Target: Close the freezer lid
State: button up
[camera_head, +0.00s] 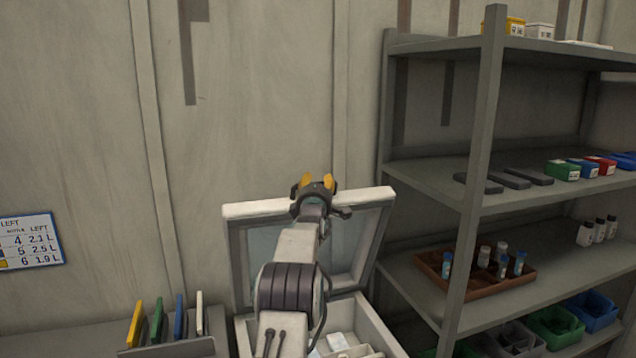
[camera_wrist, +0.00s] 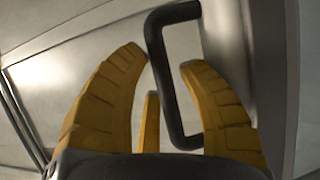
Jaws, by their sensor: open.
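The freezer is a pale chest (camera_head: 372,322) at the bottom middle of the head view. Its lid (camera_head: 258,209) stands raised behind the chest, close to the wall. I cannot tell whether a finger touches the handle. My arm hides the middle of the lid and part of the chest.
A grey shelf unit (camera_head: 478,180) with boxes, bottles and bins stands close on the right. A rack of coloured panels (camera_head: 168,325) sits on a surface at lower left. A chart (camera_head: 30,242) hangs on the wall. Pale items (camera_head: 338,342) lie inside the chest.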

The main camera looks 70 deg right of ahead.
jog(key=shift+o, duration=0.2)
jog(key=c, duration=0.7)
grip_shut()
jog(key=shift+f, duration=0.15)
